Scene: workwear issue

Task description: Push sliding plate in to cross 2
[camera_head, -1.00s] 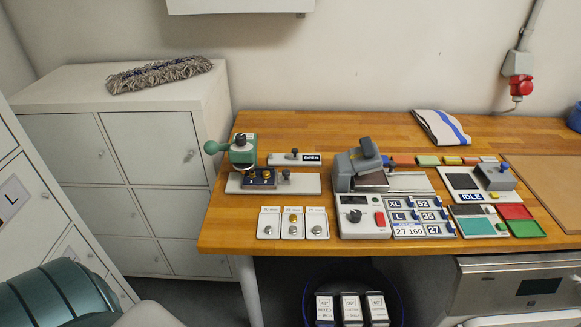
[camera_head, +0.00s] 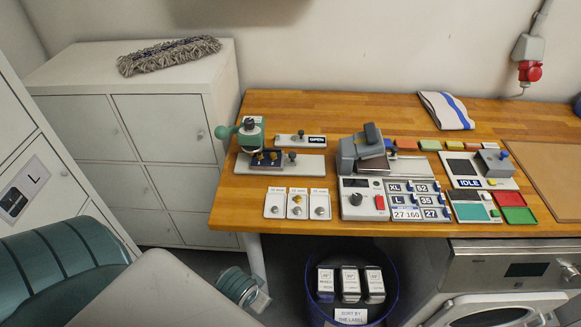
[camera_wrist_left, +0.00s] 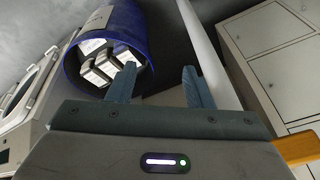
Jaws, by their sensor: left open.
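The press with the green ball lever (camera_head: 250,135) stands at the left end of the wooden table. Its dark sliding plate (camera_head: 268,158) lies at the front of its grey base (camera_head: 312,165), with small brass-coloured parts on it. A dark knob (camera_head: 292,157) stands on the base to the right. The cross marks are too small to make out. My left gripper (camera_wrist_left: 160,85) is open and empty in the left wrist view, below table height near the blue bin. In the head view only parts of my left arm show at the lower left. My right gripper is in neither view.
Three small trays (camera_head: 297,204) lie in front of the press. A grey heat-press machine (camera_head: 362,150) and its control panel (camera_head: 365,199) stand to the right. A blue bin (camera_head: 308,290) with labelled boxes is under the table (camera_head: 230,210). White lockers (camera_head: 165,130) stand left.

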